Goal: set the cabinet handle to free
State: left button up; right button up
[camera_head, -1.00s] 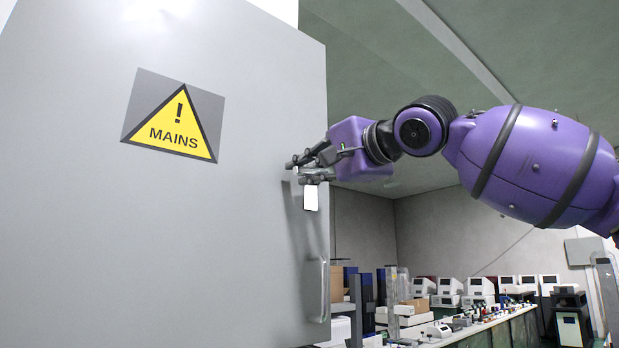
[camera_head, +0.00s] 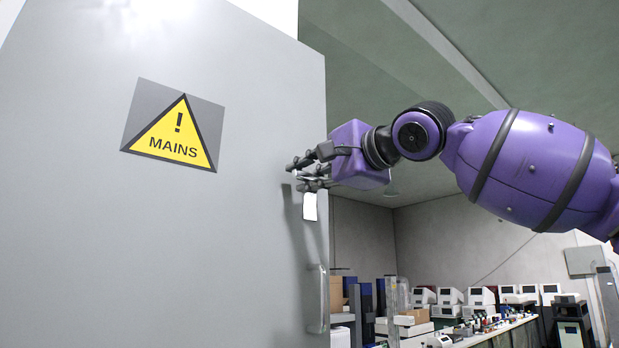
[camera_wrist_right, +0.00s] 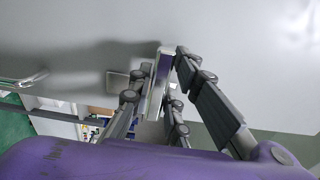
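The cabinet (camera_head: 230,240) is a tall grey panel with a yellow MAINS sign (camera_head: 173,135), filling the left of the head view. My right gripper (camera_head: 300,173) is at its right edge, fingers pointing at the panel. In the right wrist view, the cabinet handle (camera_wrist_right: 163,75) is a narrow pale piece standing between the gripper fingers (camera_wrist_right: 162,62). The fingers are apart, with a gap showing on the right side of the handle. Fingers partly hide the handle in the head view. A white plate (camera_head: 310,207) shows just below the fingers. My left gripper is out of view.
A vertical pull bar (camera_head: 318,298) is lower on the cabinet's right edge; it also shows at the left of the right wrist view (camera_wrist_right: 30,80). Behind, a long bench (camera_head: 495,331) carries several white machines. The air right of the cabinet, around my arm, is open.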

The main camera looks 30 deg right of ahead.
jog(key=shift+o, duration=1.3)
jog(key=s+d, duration=0.1)
jog(key=s, duration=1.1)
